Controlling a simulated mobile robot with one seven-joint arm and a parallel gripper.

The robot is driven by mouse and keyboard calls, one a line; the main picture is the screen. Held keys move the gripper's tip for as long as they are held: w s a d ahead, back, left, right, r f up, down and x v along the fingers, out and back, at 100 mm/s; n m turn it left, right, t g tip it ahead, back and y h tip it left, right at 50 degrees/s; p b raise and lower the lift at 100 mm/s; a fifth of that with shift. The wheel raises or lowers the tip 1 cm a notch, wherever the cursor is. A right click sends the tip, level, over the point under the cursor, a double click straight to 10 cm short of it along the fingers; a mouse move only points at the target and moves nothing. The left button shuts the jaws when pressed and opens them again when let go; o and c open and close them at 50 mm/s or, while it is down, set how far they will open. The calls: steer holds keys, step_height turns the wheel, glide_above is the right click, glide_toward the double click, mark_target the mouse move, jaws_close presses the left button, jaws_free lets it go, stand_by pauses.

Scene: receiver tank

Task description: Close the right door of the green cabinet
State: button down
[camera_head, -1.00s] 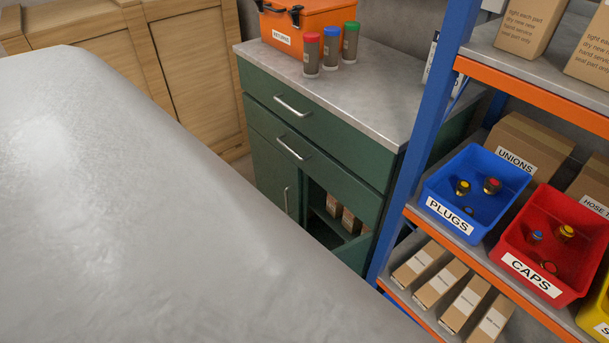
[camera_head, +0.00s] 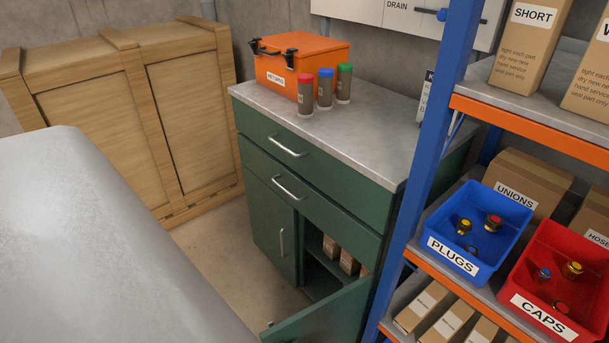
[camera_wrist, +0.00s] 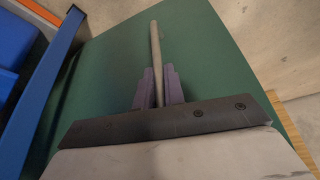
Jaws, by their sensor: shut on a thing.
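The green cabinet (camera_head: 305,178) stands at the middle of the head view, its left door (camera_head: 268,222) shut. Its right door (camera_head: 322,318) is swung open toward the front, showing the inside with small brown boxes. The door's lower part is cut off by the picture's edge. In the wrist view, a green door panel (camera_wrist: 215,75) fills the middle. A long grey bar handle (camera_wrist: 155,38) stands on it, between the purple fingers of my gripper (camera_wrist: 159,88). My gripper is shut on this handle. The head view does not show my gripper.
A blue-post shelf (camera_head: 435,140) with the blue PLUGS bin (camera_head: 487,205) and red CAPS bin (camera_head: 588,250) stands close on the right. A wooden crate (camera_head: 125,110) is at the back left. Bare floor (camera_head: 225,255) lies before the cabinet. A pale grey form hides the lower left.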

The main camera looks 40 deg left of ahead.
steer(key=w+a+m+t+h+b, duration=0.1)
steer(key=w+a+m+b, duration=0.25)
steer(key=a, duration=0.45)
steer(key=w+a+m+t+h+b, duration=0.1)
steer(key=w+a+m+b, duration=0.3)
steer(key=a, duration=0.3)
steer(key=w+a+m+h+b, duration=0.1)
steer(key=w+a+m+b, duration=0.3)
steer(key=w+b, duration=0.4)
steer(key=w+a+m+h+b, duration=0.2)
steer(key=w+a+m+b, duration=0.2)
steer(key=w+b, duration=0.4)
steer(key=b, duration=0.5)
steer(key=shift+w+m+b, duration=0.25)
steer(key=shift+m+b, duration=0.1)
steer(key=shift+w+r, duration=0.15)
steer(key=c, duration=1.5)
jaws_free()
steer(key=shift+a, duration=0.1)
